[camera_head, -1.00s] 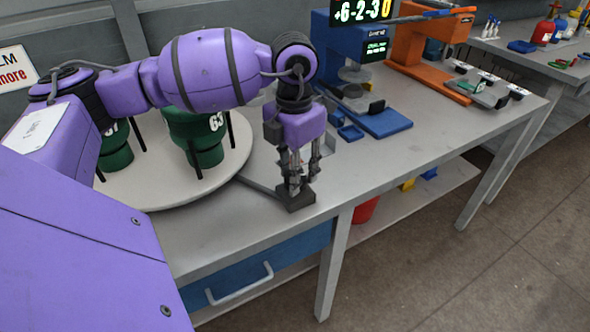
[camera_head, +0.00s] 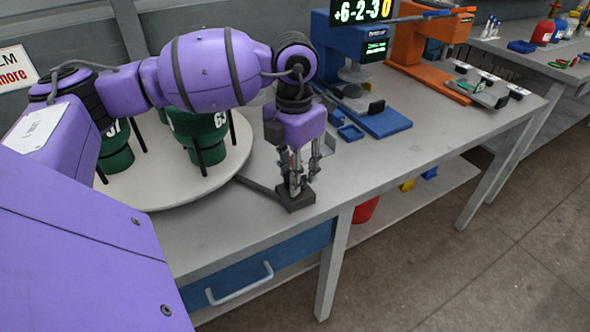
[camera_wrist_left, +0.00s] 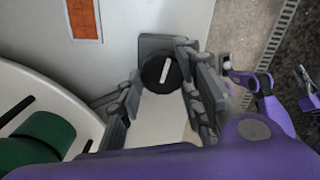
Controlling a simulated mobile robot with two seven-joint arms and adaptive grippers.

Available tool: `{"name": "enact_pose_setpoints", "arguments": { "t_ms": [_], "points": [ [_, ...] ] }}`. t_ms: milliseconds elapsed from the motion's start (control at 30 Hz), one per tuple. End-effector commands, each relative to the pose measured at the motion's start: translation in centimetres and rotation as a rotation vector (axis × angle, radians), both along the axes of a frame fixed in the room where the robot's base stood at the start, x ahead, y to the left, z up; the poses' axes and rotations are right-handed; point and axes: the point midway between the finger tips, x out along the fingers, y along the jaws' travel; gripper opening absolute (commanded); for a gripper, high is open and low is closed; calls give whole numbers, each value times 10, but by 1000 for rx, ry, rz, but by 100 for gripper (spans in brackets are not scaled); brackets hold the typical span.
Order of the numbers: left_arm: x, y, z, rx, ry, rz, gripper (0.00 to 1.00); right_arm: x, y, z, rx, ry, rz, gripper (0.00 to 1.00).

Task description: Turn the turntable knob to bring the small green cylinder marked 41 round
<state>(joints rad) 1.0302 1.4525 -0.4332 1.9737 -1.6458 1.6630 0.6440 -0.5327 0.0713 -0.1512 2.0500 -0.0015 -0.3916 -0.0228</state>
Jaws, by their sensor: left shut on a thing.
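My left gripper (camera_head: 294,186) points down at the dark knob base (camera_head: 297,200) near the bench's front edge. In the left wrist view, its fingers (camera_wrist_left: 164,85) are closed around the round black knob (camera_wrist_left: 153,76) with a white pointer line. The pale turntable (camera_head: 185,187) carries green cylinders. One marked 63 (camera_head: 206,140) stands at its right side; another, its number partly covered and ending in 7 (camera_head: 117,155), stands to the left. My arm hides much of the turntable. No number 41 is readable.
A blue press-like machine (camera_head: 343,45) with a lit display and an orange one (camera_head: 408,45) stand farther back on the bench. A blue drawer (camera_head: 290,262) with a handle is below.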

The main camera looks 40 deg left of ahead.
Motion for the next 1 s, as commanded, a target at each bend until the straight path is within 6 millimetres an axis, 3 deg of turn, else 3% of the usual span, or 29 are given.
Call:
{"name": "enact_pose_setpoints", "arguments": {
  "t_ms": [433, 467, 533, 867, 1000],
  "points": [
    [0, 6, 0, 14, 1, 18, 8, 0, 0, 0, 0, 0, 0, 0],
    [0, 6, 0, 14, 1, 17, 38, 0, 0, 0, 0, 0, 0, 0],
    [0, 5, 0, 13, 1, 17, 47, 0, 0, 0, 0, 0, 0, 0],
    [0, 2, 1, 6, -1, 12, 49, -1, -1, 1, -2, 1, -1, 0],
    [1, 2, 14, 6, -4, 12, 49, -1, -1, 1, -1, 1, -1, 0]
  ]
}}
